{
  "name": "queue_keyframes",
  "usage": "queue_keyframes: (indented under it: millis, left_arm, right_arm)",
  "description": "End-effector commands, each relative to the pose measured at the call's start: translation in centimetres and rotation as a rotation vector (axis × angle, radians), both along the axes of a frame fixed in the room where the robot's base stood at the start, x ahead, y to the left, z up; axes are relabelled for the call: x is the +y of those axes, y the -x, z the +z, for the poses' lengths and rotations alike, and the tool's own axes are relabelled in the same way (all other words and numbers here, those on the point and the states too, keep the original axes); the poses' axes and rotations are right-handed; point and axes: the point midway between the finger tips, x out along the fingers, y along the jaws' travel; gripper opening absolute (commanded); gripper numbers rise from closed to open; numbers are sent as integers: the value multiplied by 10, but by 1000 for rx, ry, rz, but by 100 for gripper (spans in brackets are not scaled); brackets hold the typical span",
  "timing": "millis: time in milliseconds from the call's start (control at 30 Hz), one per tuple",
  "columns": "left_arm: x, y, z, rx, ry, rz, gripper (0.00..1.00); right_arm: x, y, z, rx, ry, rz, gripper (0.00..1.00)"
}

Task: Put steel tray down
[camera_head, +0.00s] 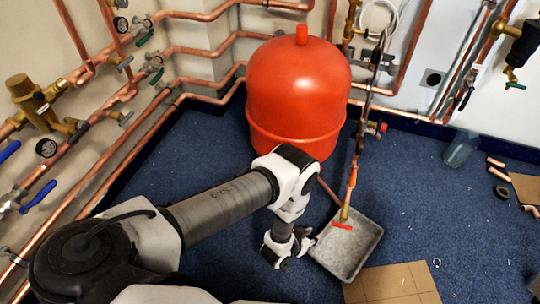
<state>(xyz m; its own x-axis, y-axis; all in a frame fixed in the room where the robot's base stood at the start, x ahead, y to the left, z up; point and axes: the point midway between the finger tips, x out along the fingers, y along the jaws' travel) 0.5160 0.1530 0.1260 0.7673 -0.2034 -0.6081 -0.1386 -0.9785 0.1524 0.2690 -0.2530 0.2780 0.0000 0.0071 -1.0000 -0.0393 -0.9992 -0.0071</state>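The steel tray (361,258) is a shallow grey rectangular pan at the lower middle right, below the end of a vertical copper pipe. Its open side faces up. My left gripper (303,246) is at the tray's left rim, and its fingertips meet or overlap the rim. The fingers are too small and too hidden to tell whether they are shut on it. I cannot tell whether the tray rests on the blue floor or is just above it. My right gripper is not in view.
A large red tank (297,90) stands behind my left arm. A pipe with a red-handled valve (342,225) hangs over the tray. Cardboard (395,284) lies in front of it. Blue carpet (440,215) is open to the right. Copper pipes line the walls.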

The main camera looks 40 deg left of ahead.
Motion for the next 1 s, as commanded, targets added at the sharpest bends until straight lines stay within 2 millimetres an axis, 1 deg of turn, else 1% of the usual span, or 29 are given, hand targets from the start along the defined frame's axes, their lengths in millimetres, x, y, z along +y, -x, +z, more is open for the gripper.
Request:
queue_keyframes:
  millis: [67,100,167,200,267,300,367,400,500,533,600,633,1000]
  left_arm:
    - [2,1,0,8,-4,2,31]
    - [7,4,2,28,-13,5,31]
    - [20,17,8,95,-40,15,31]
    - [33,31,15,164,-66,26,31]
    - [55,63,31,300,-107,45,31]
    - [69,90,46,401,-133,60,31]
    - [85,135,74,556,-160,78,31]
    - [92,165,93,651,-171,85,31]
    - [99,221,133,822,-180,95,31]
    - [100,232,141,853,-180,97,31]
    - [100,246,151,894,-181,96,31]
    - [100,248,152,901,-181,95,31]
    - [100,248,152,900,-182,95,31]
  right_arm:
    - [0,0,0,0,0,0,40]
    - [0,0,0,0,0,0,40]
    - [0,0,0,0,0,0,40]
    - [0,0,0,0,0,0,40]
    - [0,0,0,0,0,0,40]
    - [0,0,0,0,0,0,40]
    - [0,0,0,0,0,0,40]
    - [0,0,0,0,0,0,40]
    - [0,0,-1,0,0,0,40]
    - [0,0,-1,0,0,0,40]
    - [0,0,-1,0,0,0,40]
    - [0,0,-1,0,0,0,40]
    - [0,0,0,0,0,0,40]
